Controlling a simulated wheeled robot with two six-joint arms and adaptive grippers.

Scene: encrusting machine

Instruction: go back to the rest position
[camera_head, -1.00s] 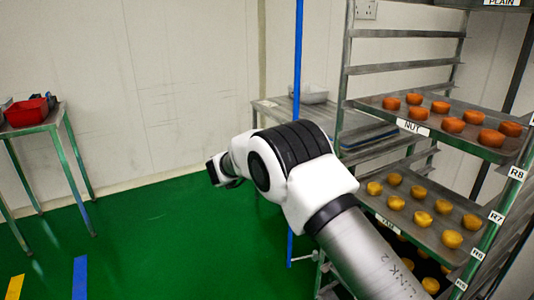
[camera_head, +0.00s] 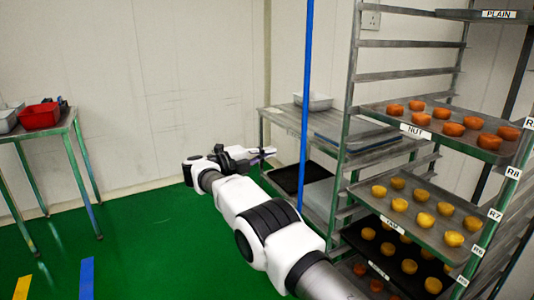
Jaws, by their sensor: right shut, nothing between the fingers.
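My right arm comes in from the bottom right and reaches out over the green floor, left of the metal rack. Its gripper (camera_head: 262,154) points to the right, in front of the steel side table, and is shut with nothing in it. Whether it touches the table cannot be told, but it looks apart from it. My left gripper is not in view.
The rack (camera_head: 352,110) at right holds trays of orange cakes (camera_head: 452,129) and yellow cakes (camera_head: 424,220). A blue pole (camera_head: 306,80) stands near my arm. A steel table (camera_head: 285,112) is behind. A green-legged table with a red bin (camera_head: 39,116) stands left. The floor (camera_head: 140,250) is clear.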

